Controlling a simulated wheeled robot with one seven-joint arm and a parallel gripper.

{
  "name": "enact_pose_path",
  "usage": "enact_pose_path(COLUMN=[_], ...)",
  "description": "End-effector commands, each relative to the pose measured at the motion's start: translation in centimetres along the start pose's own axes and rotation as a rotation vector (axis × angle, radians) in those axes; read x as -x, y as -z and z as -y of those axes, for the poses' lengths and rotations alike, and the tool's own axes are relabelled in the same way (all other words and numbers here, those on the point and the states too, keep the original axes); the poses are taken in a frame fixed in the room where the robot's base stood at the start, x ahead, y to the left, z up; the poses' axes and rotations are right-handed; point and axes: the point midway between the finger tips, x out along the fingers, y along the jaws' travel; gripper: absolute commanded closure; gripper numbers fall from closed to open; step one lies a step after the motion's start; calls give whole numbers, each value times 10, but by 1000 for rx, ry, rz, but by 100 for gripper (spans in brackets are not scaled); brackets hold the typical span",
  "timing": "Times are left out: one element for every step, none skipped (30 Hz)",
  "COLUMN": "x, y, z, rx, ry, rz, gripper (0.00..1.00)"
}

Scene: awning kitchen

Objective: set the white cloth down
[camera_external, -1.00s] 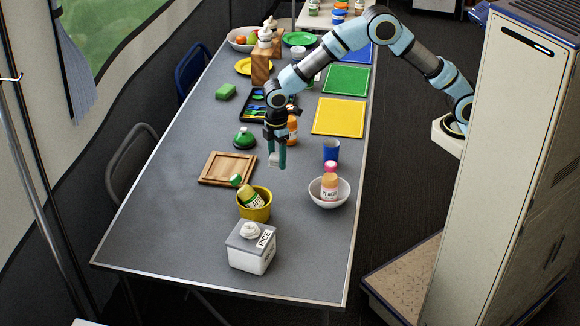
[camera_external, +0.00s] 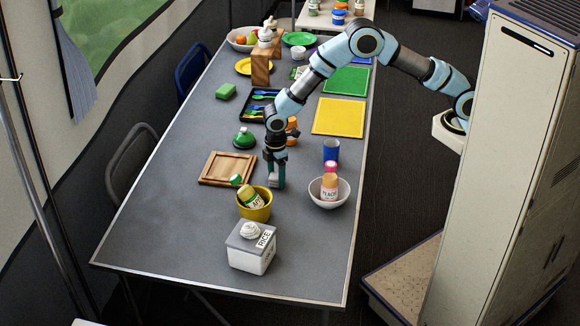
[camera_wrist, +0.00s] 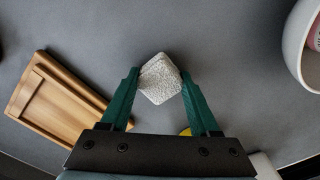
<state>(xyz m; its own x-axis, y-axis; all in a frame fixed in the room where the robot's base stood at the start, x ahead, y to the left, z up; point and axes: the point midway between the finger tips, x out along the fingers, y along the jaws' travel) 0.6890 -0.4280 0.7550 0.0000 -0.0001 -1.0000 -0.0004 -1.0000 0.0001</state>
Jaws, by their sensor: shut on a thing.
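The white cloth (camera_wrist: 160,79) is a small folded, rough-textured block between the green fingers of my gripper (camera_wrist: 158,84) in the wrist view. My gripper (camera_external: 277,181) is shut on it and points down at the grey table (camera_external: 180,232). In the external view the cloth (camera_external: 276,183) shows as a small pale patch between the fingertips, low over the table. I cannot tell whether it touches the surface.
A wooden board (camera_external: 228,168) lies to the left, and a yellow pot (camera_external: 255,208) with a bottle stands close by in front. A white bowl (camera_external: 329,198) holding a peach-coloured bottle is to the right. A rice box (camera_external: 251,249) stands nearer the front edge.

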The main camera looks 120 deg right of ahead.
Motion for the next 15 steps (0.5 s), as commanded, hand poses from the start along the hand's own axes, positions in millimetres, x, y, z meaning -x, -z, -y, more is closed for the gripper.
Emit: enact_pose_path(x=[1,1,1,1,0,-1,-2,-3,-3,-2,-2,-2,-2,-2,-2], y=[0,0,0,0,0,0,0,0,0,0,0,0,0,0,0], z=[0,0,0,0,0,0,0,0,0,0,0,0,0,0,0], rx=[0,0,0,0,0,0,0,0,0,0,0,0,0,0,0], ry=[-1,-1,-1,-1,0,0,0,0,0,0,0,0,0,0,0], rz=[-1,-1,-1,-1,-1,0,0,0,0,0,0,0,0,0,0], gripper=[90,90,90,90,90,90,90,90,37,33,30,25,22,19,14])
